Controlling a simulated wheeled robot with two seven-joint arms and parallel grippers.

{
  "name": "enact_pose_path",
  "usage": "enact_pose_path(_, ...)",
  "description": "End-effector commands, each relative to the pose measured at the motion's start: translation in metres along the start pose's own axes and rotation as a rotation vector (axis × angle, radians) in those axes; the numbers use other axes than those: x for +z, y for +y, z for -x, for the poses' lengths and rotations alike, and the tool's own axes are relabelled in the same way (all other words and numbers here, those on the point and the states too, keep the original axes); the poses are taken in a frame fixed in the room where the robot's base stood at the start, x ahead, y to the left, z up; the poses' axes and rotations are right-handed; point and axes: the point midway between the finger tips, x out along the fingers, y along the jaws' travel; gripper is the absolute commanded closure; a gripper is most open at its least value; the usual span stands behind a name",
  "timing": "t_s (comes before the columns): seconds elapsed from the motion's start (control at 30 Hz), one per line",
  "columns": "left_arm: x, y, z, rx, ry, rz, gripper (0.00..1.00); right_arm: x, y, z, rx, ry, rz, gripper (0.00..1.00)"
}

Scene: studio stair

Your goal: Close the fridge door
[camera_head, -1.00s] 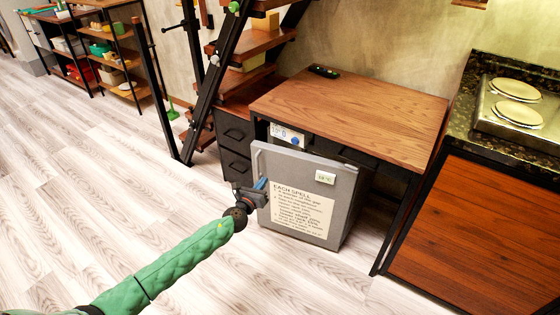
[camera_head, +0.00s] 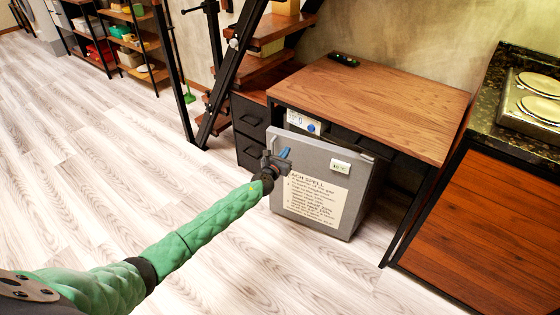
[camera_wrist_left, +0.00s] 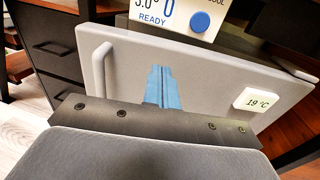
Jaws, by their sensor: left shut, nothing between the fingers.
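The small grey fridge stands under the wooden desk. Its door (camera_head: 340,200) bears a paper with printed text and a small temperature display. The door stands partly open: in the left wrist view a dark gap shows behind the top edge of the door (camera_wrist_left: 215,75). My left gripper (camera_head: 284,153) is shut and empty, with its blue fingers in front of the door's upper left part. The blue fingers (camera_wrist_left: 163,88) also show against the door in the left wrist view, beside the light handle (camera_wrist_left: 103,72). Whether they touch it I cannot tell. My right gripper is not in view.
The wooden desk (camera_head: 375,95) is above the fridge, with a control panel (camera_head: 303,122) under its edge. Dark drawers (camera_head: 249,118) and a stair stand to the left. A counter (camera_head: 490,230) with hot plates is at the right. The floor at left is clear.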

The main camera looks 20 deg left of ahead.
Motion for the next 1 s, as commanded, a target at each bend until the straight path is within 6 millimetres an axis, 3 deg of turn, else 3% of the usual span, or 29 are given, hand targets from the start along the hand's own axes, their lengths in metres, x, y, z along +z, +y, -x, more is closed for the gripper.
enact_pose_path(0.1, -0.001, 0.000, -0.019, 0.001, 0.000, 0.001, 1.00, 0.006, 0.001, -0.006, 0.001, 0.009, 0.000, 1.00)
enact_pose_path(0.3, -0.001, 0.001, -0.037, 0.001, 0.000, 0.001, 1.00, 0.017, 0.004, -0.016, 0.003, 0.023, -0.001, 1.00)
enact_pose_path(0.8, -0.001, 0.001, -0.042, 0.000, 0.000, 0.001, 1.00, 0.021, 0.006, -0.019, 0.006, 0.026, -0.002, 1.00)
enact_pose_path(1.0, -0.003, 0.002, -0.064, 0.000, -0.002, 0.002, 1.00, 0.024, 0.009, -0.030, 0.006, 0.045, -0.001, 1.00)
